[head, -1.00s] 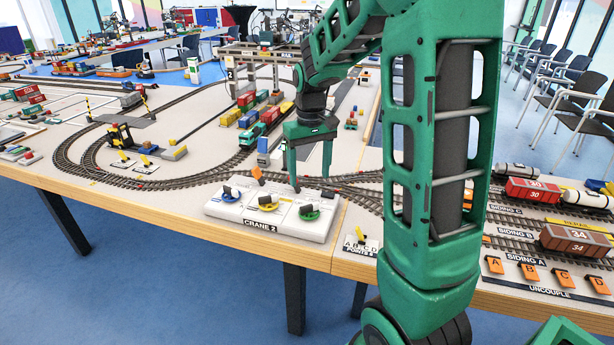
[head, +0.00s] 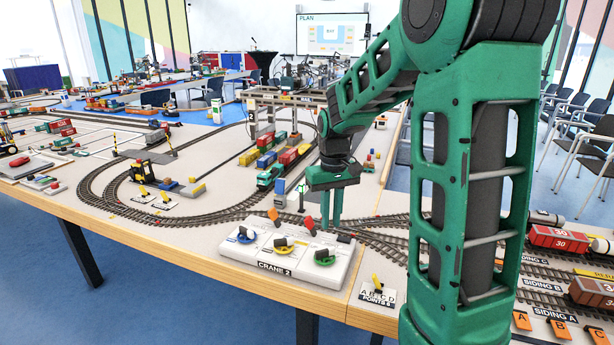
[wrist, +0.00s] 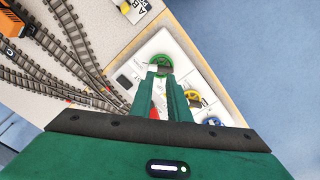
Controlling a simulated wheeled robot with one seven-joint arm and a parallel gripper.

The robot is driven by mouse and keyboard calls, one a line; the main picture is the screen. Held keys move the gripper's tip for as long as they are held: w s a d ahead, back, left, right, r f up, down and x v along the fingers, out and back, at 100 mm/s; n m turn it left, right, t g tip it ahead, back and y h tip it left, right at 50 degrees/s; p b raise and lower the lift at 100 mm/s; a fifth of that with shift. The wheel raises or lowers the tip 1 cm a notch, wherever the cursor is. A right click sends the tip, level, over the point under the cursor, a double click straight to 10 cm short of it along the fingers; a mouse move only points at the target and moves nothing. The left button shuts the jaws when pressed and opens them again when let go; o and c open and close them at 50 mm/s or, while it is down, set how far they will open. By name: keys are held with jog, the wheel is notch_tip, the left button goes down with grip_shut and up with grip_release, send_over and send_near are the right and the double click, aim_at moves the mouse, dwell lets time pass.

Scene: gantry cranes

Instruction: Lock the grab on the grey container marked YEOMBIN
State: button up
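The white CRANE 2 panel (head: 240,250) sits at the table's front edge. It carries a blue dial (head: 247,235), a yellow dial (head: 283,244) and a green dial (head: 324,258), each with a dark handle. In the wrist view the fingertips (wrist: 161,74) overlap the green dial (wrist: 160,62); contact cannot be told. The gantry crane (head: 290,98) stands behind with several coloured containers. I cannot read YEOMBIN on any container.
Curved tracks (head: 110,190) and a forklift (head: 150,172) lie left of the panel. A points lever plate (head: 377,294) is at right, near sidings with red wagons (head: 558,240). A PLAN screen (head: 331,35) hangs at the back.

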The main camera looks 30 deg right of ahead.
jog(key=s+r, duration=0.1)
jog(key=s, duration=0.3)
jog(key=s+r+m, duration=0.1)
jog(key=s, duration=0.4)
jog(key=s+m, duration=0.1)
jog(key=s, duration=0.3)
jog(key=shift+s+d+r, duration=0.15)
jog(key=shift+s+r, duration=0.15)
jog(key=shift+r, duration=0.1)
grip_shut()
jog(key=s+a+f+m, duration=0.1)
jog(key=s+m, duration=0.1)
jog(key=s, duration=1.1)
jog(key=shift+a+f, duration=0.25)
jog(key=shift+a, duration=0.1)
